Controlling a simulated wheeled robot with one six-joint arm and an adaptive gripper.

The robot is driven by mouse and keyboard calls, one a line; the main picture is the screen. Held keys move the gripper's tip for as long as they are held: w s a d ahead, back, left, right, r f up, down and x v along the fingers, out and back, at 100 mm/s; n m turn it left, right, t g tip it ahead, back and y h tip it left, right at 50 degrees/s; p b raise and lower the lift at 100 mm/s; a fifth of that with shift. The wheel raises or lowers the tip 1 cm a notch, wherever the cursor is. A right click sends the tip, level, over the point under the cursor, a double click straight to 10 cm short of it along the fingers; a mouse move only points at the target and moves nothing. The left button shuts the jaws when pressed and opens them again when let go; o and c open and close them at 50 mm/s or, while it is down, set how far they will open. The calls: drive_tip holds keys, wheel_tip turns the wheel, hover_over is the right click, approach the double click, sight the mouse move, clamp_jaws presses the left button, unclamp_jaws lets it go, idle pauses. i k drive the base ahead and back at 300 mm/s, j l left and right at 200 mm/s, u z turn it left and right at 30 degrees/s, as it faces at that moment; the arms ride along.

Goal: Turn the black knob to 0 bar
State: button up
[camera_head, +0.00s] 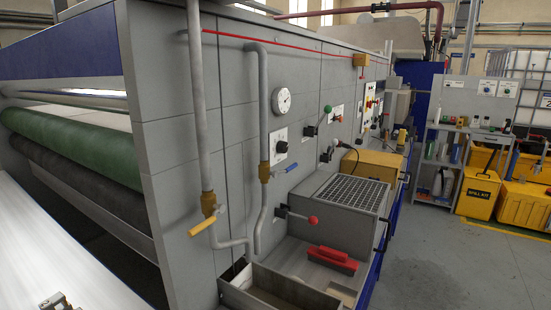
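A small dark knob (282,147) sits on a white plate on the grey machine front, below a round white dial gauge (281,101). The knob's pointer and the scale markings are too small to read. A small grey metal part (58,302) at the bottom left edge may be the tip of my gripper (58,302). It is cut off by the frame, and its opening cannot be made out. It is far from the knob and apart from it.
Grey pipes with a yellow-handled valve (205,216) and a blue-handled valve (285,169) stand near the knob. Below are a red-ended lever (312,219), a grated box (351,193) and an open trough (284,291). Floor at right is clear before yellow bins (478,195).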

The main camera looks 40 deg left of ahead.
sight(281, 146)
drive_tip(key=i+l+u, duration=0.2)
drive_tip(key=l+u, duration=0.2)
drive_tip(key=i+l+u, duration=0.15)
drive_tip(key=l+u, duration=0.25)
drive_tip(key=i+l+u, duration=0.1)
drive_tip(key=l+u, duration=0.7)
drive_tip(key=i+l+u, duration=0.2)
drive_tip(key=l, duration=0.65)
drive_tip(key=l+u, duration=0.15)
drive_tip(key=l, duration=0.7)
